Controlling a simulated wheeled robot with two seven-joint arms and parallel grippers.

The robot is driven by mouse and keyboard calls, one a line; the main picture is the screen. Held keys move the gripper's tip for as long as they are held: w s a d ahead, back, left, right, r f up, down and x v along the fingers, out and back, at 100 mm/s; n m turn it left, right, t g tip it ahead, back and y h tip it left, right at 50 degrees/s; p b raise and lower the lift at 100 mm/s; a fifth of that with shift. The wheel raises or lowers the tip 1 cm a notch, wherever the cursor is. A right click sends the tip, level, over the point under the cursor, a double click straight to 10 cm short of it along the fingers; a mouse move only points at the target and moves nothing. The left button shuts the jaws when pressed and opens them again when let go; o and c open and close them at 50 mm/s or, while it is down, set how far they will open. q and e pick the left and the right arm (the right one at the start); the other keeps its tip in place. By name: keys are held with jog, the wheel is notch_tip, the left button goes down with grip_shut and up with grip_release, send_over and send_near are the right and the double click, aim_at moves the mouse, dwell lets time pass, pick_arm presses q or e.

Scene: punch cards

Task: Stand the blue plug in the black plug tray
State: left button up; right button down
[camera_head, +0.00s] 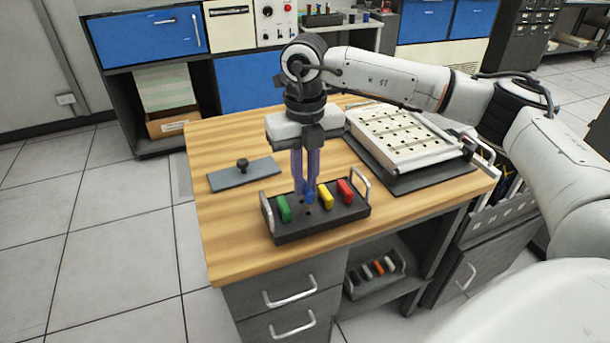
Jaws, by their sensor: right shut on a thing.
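The black plug tray (317,228) lies near the front edge of the wooden table, with a metal handle at each end. A green plug (284,208), a yellow plug (325,196) and a red plug (345,191) stand in it. My right gripper (306,192) points straight down over the tray and is shut on the blue plug (309,195), between green and yellow. The fingers partly cover the blue plug, and I cannot tell whether its lower end is in a hole or just above the tray. My left gripper is not in view.
A white panel with rows of holes (405,138) sits on a dark base at the back right. The table's (225,225) left front is clear. A shelf below holds a small rack (376,273).

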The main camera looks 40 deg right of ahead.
aim_at(305, 185)
jog(key=shift+f, duration=0.4)
jog(key=shift+w+f, duration=0.1)
dwell(0.5)
jog(key=shift+f+b, duration=0.85)
jog(key=shift+f, duration=0.45)
dwell(1.1)
jog(key=c, duration=1.7)
grip_release()
